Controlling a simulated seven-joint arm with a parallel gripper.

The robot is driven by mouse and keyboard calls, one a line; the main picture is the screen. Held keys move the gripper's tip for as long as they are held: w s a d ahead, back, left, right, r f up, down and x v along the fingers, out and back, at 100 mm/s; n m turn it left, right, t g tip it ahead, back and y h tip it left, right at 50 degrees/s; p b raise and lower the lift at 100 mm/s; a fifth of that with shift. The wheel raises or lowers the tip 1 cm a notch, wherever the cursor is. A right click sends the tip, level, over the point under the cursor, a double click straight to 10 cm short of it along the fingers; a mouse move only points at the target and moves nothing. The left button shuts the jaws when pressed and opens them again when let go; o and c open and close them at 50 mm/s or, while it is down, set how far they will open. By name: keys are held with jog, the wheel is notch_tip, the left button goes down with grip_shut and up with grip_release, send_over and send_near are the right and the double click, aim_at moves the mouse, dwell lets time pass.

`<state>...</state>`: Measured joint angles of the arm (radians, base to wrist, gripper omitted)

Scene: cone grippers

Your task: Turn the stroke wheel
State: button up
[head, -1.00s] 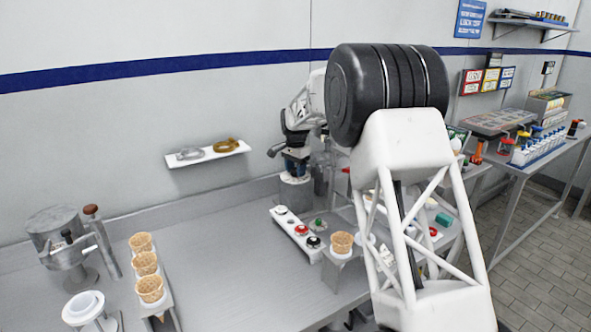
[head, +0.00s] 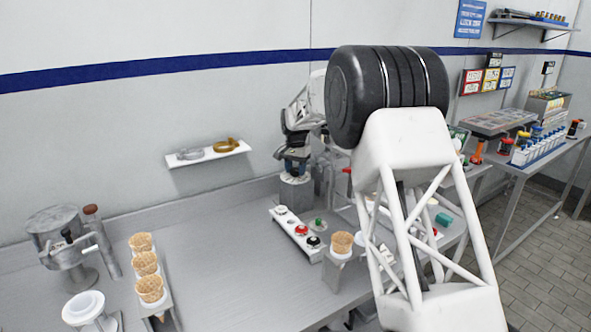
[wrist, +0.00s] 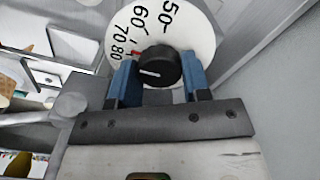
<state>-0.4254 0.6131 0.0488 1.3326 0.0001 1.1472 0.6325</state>
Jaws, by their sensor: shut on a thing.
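The stroke wheel is a black round knob (wrist: 157,66) with a white line on it, in front of a white dial (wrist: 195,35) marked with numbers from 50 to 80. A small red mark shows on the dial near 70. My gripper (wrist: 158,74) has its two blue fingers on either side of the knob, shut on it. In the head view my gripper (head: 296,168) is at the back of the bench, over a grey cylindrical body (head: 297,190). The knob and dial cannot be made out there.
Cones in a holder (head: 143,263), a metal press (head: 58,240) and a white cup (head: 84,307) are at left. The bench middle (head: 215,235) is clear.

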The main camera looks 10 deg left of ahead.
aim_at(296, 170)
jog(key=n, duration=0.4)
jog(key=shift+n, duration=0.3)
jog(key=n, duration=0.3)
jog(key=shift+n, duration=0.4)
jog(key=o, duration=0.9)
jog(key=shift+r, duration=0.2)
jog(key=shift+r, duration=3.75)
